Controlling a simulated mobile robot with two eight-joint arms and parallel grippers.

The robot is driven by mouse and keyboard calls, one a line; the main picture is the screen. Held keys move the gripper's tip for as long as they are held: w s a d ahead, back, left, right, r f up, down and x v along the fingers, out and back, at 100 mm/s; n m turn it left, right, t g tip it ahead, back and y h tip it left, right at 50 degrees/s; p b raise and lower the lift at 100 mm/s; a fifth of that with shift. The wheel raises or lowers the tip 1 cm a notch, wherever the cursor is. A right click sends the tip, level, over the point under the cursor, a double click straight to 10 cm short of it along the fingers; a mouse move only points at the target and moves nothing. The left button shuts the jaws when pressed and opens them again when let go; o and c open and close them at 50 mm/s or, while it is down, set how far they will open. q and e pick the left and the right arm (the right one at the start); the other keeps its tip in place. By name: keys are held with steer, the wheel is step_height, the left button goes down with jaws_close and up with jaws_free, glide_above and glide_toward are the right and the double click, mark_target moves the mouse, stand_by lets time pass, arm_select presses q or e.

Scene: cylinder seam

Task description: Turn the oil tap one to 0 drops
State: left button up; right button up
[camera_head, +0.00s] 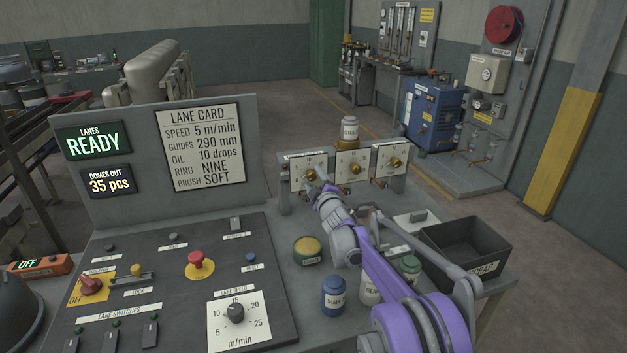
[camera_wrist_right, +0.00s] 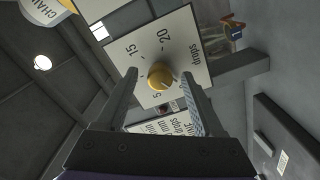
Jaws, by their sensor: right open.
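Three white dial plates with brass tap knobs stand in a row at the back of the bench in the head view. The left one, which I take for oil tap one (camera_head: 309,174), has my right gripper (camera_head: 320,190) in front of it. In the right wrist view a brass knob (camera_wrist_right: 160,77) sits on a white dial plate (camera_wrist_right: 185,50) marked 5, 15, 20 and drops. My open right gripper (camera_wrist_right: 160,74) has one finger on each side of the knob, with visible gaps. I cannot read the knob's setting surely. My left gripper is out of view.
Beside my right arm stand a blue jar (camera_head: 333,296), a green-and-yellow tin (camera_head: 307,250) and a dark scrap bin (camera_head: 466,247). A control panel (camera_head: 180,290) fills the left. A grey-white bottle (camera_head: 349,130) stands behind the dials.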

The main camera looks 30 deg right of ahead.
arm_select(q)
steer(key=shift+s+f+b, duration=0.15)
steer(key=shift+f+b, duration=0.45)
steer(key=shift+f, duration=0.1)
arm_select(e)
steer(key=v, duration=1)
steer(key=shift+s, duration=0.2)
steer(key=shift+a, duration=0.15)
